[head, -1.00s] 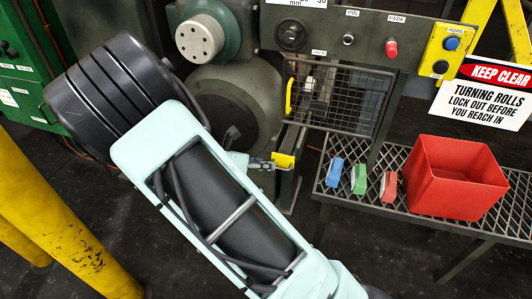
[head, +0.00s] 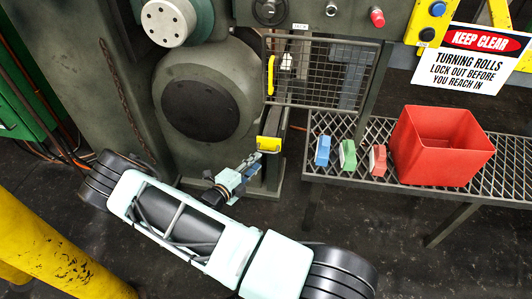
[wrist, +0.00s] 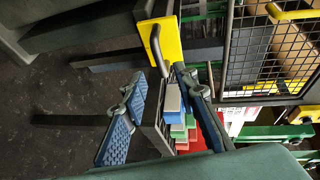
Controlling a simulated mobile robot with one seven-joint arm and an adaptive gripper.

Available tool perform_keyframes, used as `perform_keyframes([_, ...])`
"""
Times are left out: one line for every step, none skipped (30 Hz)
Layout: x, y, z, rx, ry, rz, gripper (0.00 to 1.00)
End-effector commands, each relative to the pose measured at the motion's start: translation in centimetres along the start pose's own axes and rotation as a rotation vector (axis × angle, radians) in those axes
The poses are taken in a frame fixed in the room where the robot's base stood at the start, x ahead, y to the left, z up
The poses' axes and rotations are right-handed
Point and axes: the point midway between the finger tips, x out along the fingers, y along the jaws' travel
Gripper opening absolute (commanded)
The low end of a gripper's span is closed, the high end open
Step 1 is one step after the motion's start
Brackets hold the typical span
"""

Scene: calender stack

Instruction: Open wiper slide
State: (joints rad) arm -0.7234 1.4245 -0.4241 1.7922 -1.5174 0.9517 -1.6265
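The wiper slide shows its yellow front plate (head: 269,144) at the end of a dark bar below the mesh guard. In the wrist view the yellow plate (wrist: 172,42) carries a grey bar handle (wrist: 156,48). My gripper (head: 252,164) is just below and left of the plate in the head view. In the wrist view my gripper (wrist: 160,76) is open, its blue-padded fingers spread apart. The handle's lower end appears between the fingertips; I cannot tell whether they touch it. Nothing is held.
The mesh guard (head: 318,76) with a yellow handle hangs above right of the slide. A grated bench (head: 318,174) holds blue, green and red blocks and a red bin (head: 440,148). A yellow post (head: 55,245) stands at left. The floor between is clear.

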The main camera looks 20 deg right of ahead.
Motion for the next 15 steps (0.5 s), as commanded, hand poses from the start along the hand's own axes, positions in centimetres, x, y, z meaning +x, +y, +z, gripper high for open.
perform_keyframes([1.2, 0.2, -0.2, 0.001, 0.005, -0.001, 0.27])
perform_keyframes([1.8, 0.2, -0.1, 0.001, 0.004, 0.000, 0.27])
perform_keyframes([2.6, 0.2, -0.2, 0.001, 0.005, 0.000, 0.27])
perform_keyframes([3.2, 0.2, -0.2, 0.001, 0.005, -0.001, 0.27])
perform_keyframes([3.8, 0.2, -0.2, 0.001, 0.004, -0.001, 0.27])
perform_keyframes([4.5, 0.2, -0.2, 0.002, 0.004, 0.000, 0.27])
perform_keyframes([5.0, 0.2, -0.2, 0.002, 0.005, 0.001, 0.27])
perform_keyframes([5.5, 0.2, -0.2, 0.002, 0.004, 0.000, 0.27])
perform_keyframes([6.1, 0.1, -0.1, 0.002, 0.003, -0.001, 0.27])
perform_keyframes([6.5, 0.1, -0.1, 0.003, 0.004, 0.000, 0.27])
perform_keyframes([6.9, 0.1, -0.1, 0.003, 0.004, 0.000, 0.27])
perform_keyframes([7.3, 0.2, -0.1, 0.003, 0.003, 0.001, 0.27])
perform_keyframes([7.6, 0.1, -0.1, 0.003, 0.003, 0.001, 0.27])
perform_keyframes([7.8, 0.1, -0.1, 0.003, 0.002, 0.001, 0.27])
perform_keyframes([8.0, 0.1, -0.1, 0.003, 0.002, 0.001, 0.27])
